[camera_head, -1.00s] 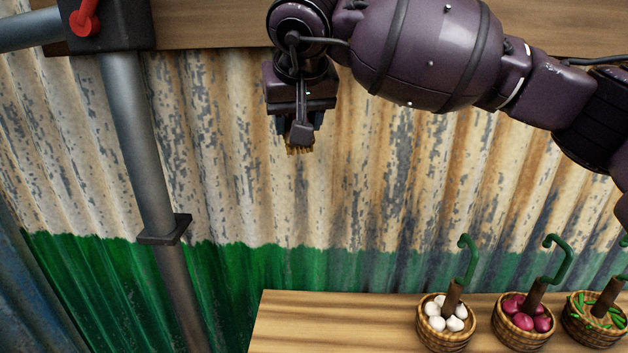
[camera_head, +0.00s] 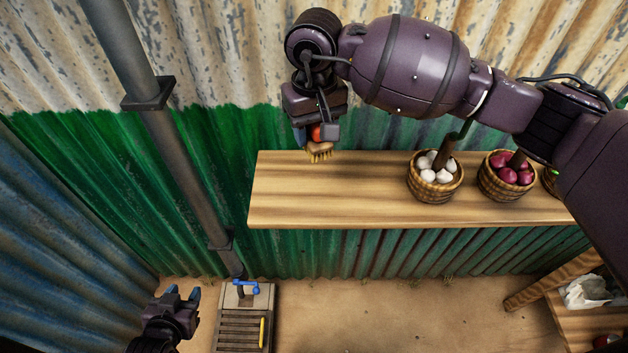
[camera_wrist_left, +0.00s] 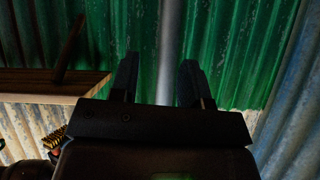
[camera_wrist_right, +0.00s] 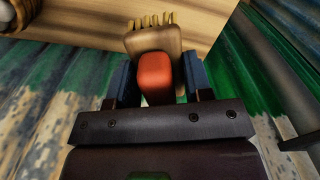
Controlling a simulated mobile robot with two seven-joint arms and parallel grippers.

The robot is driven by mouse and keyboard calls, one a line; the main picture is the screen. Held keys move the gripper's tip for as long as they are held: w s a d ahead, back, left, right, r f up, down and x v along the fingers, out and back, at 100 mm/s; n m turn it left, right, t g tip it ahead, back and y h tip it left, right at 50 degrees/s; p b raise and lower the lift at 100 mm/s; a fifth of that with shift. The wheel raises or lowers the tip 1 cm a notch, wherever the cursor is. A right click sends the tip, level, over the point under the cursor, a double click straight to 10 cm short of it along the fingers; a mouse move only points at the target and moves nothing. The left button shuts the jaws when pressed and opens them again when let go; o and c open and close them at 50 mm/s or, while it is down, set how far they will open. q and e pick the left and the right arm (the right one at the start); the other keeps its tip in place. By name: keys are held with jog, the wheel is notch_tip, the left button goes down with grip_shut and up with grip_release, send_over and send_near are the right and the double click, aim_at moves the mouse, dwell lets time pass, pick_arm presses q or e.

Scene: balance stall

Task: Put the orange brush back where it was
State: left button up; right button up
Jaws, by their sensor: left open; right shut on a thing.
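The orange brush (camera_wrist_right: 155,72) is between the fingers of my right gripper (camera_wrist_right: 155,85), with its bristles pointing away from the gripper. In the head view the brush (camera_head: 318,150) shows just below my right gripper (camera_head: 315,132), in front of the left part of the wooden shelf (camera_head: 350,205). I cannot tell how far it is above the board. My left gripper (camera_head: 182,296) is open and empty at the lower left; its two fingers stand apart in the left wrist view (camera_wrist_left: 160,85).
A basket of white bulbs (camera_head: 435,186) and a basket of red onions (camera_head: 507,183) stand on the shelf's right part. A grey pipe (camera_head: 170,140) runs down the wall to a slatted box (camera_head: 243,325) with a blue tap. The shelf's left part is clear.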

jog(key=b, duration=0.3)
send_over(314, 191)
notch_tip(314, 191, down, 10)
jog(key=shift+f, duration=0.15)
notch_tip(314, 191, down, 4)
jog(key=shift+f+b, duration=0.1)
jog(key=shift+b, duration=0.3)
pick_arm(q)
jog(key=shift+w+d+f, duration=0.1)
jog(key=shift+w+f, duration=0.25)
jog(key=shift+f, duration=0.25)
jog(key=shift+w+f, duration=0.3)
jog(key=shift+f, duration=0.3)
jog(key=shift+f, duration=0.1)
pick_arm(e)
jog(key=o, duration=0.8)
pick_arm(q)
jog(key=shift+s+f, duration=0.15)
jog(key=shift+f, duration=0.05)
pick_arm(e)
jog(key=shift+o, duration=0.3)
